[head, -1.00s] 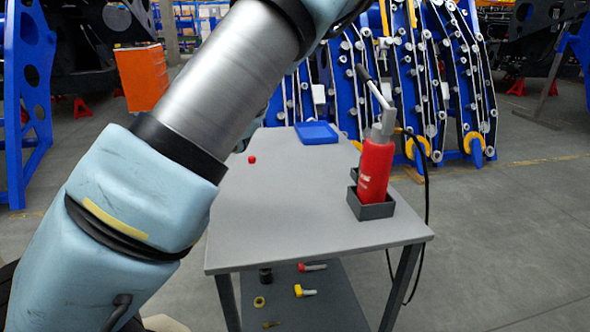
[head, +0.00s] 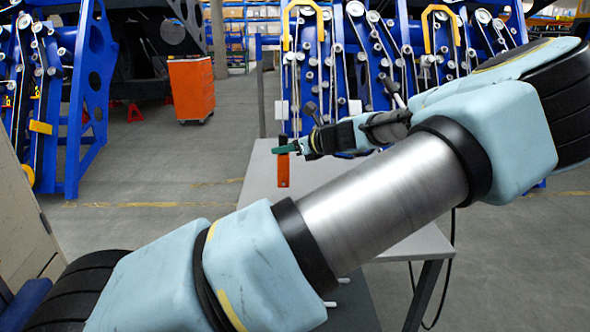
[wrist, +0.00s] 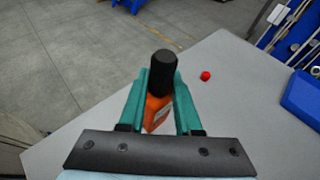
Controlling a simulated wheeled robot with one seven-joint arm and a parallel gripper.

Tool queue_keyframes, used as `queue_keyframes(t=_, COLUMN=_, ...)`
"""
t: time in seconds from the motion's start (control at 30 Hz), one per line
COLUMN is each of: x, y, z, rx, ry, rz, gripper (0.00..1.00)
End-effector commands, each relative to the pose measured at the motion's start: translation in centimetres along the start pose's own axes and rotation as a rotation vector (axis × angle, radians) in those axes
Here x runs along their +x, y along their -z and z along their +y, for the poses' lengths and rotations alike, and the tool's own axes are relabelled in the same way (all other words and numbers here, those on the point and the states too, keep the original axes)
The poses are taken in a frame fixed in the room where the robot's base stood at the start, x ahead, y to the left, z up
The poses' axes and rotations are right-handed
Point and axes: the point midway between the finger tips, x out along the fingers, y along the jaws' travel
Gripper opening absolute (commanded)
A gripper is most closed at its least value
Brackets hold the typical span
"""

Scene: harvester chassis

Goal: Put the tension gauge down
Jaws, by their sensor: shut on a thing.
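The tension gauge is an orange body with a black round end, seen in the wrist view (wrist: 157,112). In the head view it hangs upright as a narrow orange-red bar (head: 283,170) below my fingertips. My gripper (head: 286,149) is shut on it; its green fingers (wrist: 160,98) lie on either side of the gauge. The gauge is over or near the left part of the grey table (head: 262,185). I cannot tell whether its lower end touches the tabletop. My arm hides much of the table in the head view.
In the wrist view a small red ball (wrist: 205,75) and a blue tray (wrist: 304,94) are on the table, with bare tabletop near the gauge. An orange cabinet (head: 192,88) stands behind on the floor. Blue racks with rollers (head: 375,60) stand beyond the table.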

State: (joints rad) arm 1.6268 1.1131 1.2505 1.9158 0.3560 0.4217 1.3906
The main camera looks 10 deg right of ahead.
Motion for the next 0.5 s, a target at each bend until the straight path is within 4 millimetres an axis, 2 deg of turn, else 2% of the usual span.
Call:
queue_keyframes(t=0.4, x=1.9, y=4.5, z=0.0, rx=0.000, ry=-0.001, rz=-0.001, gripper=0.00)
queue_keyframes(t=0.5, x=2.1, y=5.0, z=0.1, rx=-0.002, ry=-0.001, rz=0.000, gripper=0.00)
